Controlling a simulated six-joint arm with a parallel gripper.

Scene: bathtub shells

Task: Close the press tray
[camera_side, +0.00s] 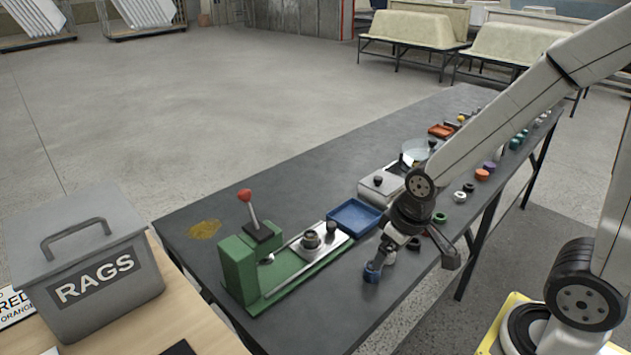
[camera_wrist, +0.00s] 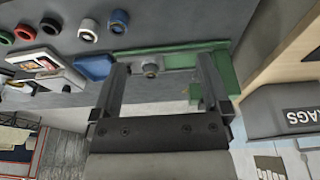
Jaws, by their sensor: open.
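The green press (camera_side: 245,265) stands at the near left end of the dark table, with a red-knobbed lever (camera_side: 246,196) on its head. Its metal press tray (camera_side: 335,237) sits out at the right end of the green base, apart from the press head. A round metal piece (camera_side: 311,239) is on the tray. My gripper (camera_side: 416,255) is open and empty, right of the tray, near the table's front edge. In the wrist view the green press (camera_wrist: 185,55) lies beyond my gripper (camera_wrist: 163,62), and the fingers partly hide it.
A blue ring (camera_side: 372,271) and several other coloured rings lie along the front edge near my gripper. A grey RAGS box (camera_side: 85,265) stands left.

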